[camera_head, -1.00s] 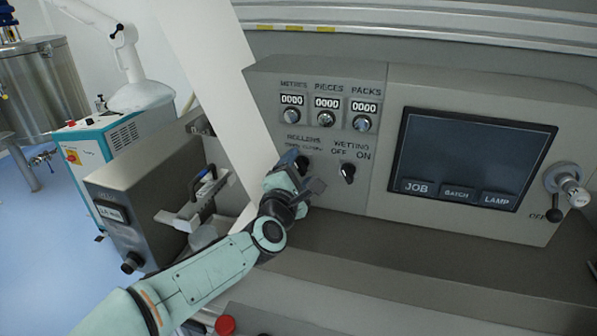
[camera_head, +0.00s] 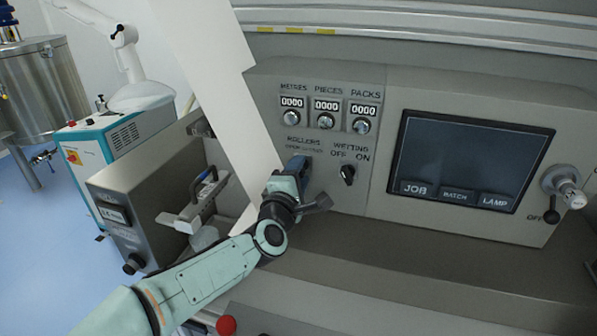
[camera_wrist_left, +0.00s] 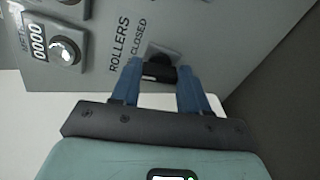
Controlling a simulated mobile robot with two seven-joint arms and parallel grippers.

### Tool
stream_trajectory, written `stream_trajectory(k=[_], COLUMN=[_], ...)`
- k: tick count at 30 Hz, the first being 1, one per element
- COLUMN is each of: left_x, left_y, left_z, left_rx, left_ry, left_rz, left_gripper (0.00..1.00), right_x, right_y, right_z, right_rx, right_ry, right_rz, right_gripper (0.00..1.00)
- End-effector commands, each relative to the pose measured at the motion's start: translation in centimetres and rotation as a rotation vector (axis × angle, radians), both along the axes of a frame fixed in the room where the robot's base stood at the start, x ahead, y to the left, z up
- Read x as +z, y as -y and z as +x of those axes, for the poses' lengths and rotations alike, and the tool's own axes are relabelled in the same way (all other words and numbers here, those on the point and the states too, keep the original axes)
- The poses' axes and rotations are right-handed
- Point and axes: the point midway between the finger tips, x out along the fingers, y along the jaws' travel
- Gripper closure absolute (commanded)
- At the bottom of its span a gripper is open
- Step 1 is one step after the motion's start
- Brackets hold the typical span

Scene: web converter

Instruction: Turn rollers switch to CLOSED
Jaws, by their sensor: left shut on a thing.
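The rollers switch is a small dark knob on the grey control panel, under the ROLLERS label (camera_head: 303,140). In the head view my left gripper (camera_head: 299,162) covers it. In the left wrist view the dark rollers switch (camera_wrist_left: 160,72) sits between the blue fingertips of my left gripper (camera_wrist_left: 161,76), which is shut on it. The word CLOSED (camera_wrist_left: 139,38) reads beside the switch there; the other position label is too small or hidden. Which way the knob points I cannot tell. My right gripper is not in view.
The wetting switch (camera_head: 347,174) is close to the right of my left gripper. Three counters with knobs, such as the metres knob (camera_head: 291,118), sit above.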

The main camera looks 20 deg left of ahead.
Motion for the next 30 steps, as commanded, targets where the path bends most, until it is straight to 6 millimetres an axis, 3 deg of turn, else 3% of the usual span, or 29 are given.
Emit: stream_trajectory(k=[15, 30], left_x=[-0.2, -0.4], left_y=[0.0, 0.0], left_z=[0.0, 0.0], left_rx=[-0.001, -0.001], left_ry=[0.015, 0.023], left_rz=[0.475, 0.721], left_gripper=[0.86, 0.86], right_x=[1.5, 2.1], right_y=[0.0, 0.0], right_z=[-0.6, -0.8], right_rx=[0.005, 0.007], right_ry=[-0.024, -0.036], right_rz=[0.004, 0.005], right_gripper=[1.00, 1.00])
